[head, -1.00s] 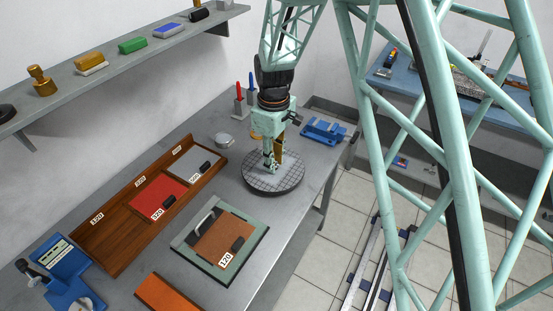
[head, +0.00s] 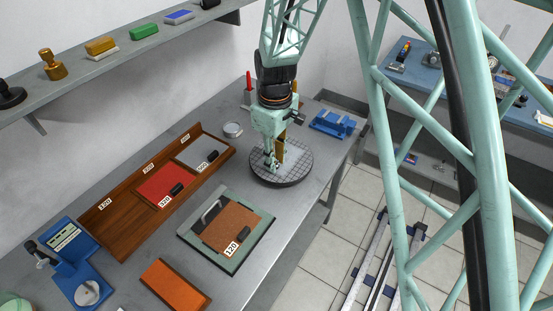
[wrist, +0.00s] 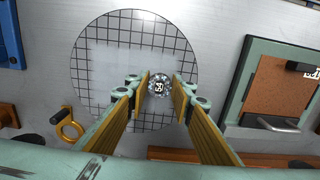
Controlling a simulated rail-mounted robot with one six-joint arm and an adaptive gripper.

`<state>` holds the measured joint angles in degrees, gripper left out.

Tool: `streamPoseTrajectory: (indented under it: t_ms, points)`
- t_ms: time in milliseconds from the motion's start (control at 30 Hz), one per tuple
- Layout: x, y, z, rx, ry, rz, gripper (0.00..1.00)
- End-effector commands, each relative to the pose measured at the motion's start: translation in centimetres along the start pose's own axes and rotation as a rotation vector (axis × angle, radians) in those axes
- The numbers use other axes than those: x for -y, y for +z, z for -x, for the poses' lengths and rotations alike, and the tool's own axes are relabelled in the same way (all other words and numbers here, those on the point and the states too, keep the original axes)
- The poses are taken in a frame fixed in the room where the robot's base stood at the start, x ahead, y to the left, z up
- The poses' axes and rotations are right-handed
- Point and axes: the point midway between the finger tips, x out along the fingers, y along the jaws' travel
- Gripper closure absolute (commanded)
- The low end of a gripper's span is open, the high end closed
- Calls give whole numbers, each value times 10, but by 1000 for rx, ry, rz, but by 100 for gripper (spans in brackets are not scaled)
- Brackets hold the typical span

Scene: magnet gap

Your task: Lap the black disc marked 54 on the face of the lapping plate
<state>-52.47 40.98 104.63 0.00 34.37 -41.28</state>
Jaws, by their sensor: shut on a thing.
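The lapping plate (head: 298,176) is a round dark-rimmed plate with a grid on its face. It also shows in the wrist view (wrist: 100,35), where a pale patch without clear grid lines covers its middle. My gripper (head: 272,164) is low over the plate, pointing down. In the wrist view my gripper (wrist: 158,92) is shut on a small round disc (wrist: 159,87), which looks grey and shiny with a black-and-white mark, apparently 54. The disc lies right of and below the plate's middle in that view. I cannot tell whether it touches the face.
A green-framed board (head: 233,262) marked 120 lies in front of the plate. A wooden tray (head: 113,218) with red and grey sheets is to the left. An orange block (head: 175,284) lies nearer.

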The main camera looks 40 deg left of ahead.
Motion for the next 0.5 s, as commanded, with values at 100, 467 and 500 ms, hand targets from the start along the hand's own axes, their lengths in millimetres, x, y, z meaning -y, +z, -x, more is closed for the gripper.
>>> streamPoseTrajectory:
  t_ms: [100,467,500]
  points:
    - [0,0,0,1,-1,0,89]
    - [-8,1,0,1,-1,0,89]
    - [-10,1,0,1,-1,0,89]
